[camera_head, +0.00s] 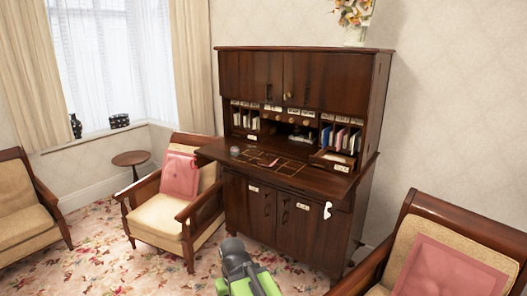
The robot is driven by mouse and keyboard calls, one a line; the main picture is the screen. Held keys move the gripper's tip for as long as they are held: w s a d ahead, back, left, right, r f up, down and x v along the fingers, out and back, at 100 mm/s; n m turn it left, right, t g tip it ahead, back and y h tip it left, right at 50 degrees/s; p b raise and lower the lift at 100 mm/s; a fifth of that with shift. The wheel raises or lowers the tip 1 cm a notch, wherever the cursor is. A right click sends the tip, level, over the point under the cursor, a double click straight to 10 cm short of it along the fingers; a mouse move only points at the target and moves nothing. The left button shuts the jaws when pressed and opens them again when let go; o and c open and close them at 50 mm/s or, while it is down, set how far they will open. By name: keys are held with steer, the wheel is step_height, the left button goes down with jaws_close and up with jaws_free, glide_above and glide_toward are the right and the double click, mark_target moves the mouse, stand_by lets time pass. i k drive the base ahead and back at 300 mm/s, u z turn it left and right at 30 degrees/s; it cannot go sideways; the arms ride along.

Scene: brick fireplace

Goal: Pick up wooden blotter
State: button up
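I cannot make out the wooden blotter for certain. Small items lie on the fold-down desktop (215,151) of the dark wooden bureau (245,205), among them a small round item (235,151) and a reddish flat item (268,162). They are too small to identify. A dark object (300,133) sits in the bureau's central recess. My gripper (240,252) is dark grey, with green arm parts behind it, at the bottom middle, in front of and below the desktop. Its fingertips are not clear, and it appears apart from the bureau.
A cream armchair with a pink cushion (181,175) stands left of the bureau, another (440,272) at the lower right. A chair (22,207) and a round side table (131,158) are farther left. Floral carpet (95,250) is open at the lower left.

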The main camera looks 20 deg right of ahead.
mark_target(268, 160)
steer(key=i, duration=2.65)
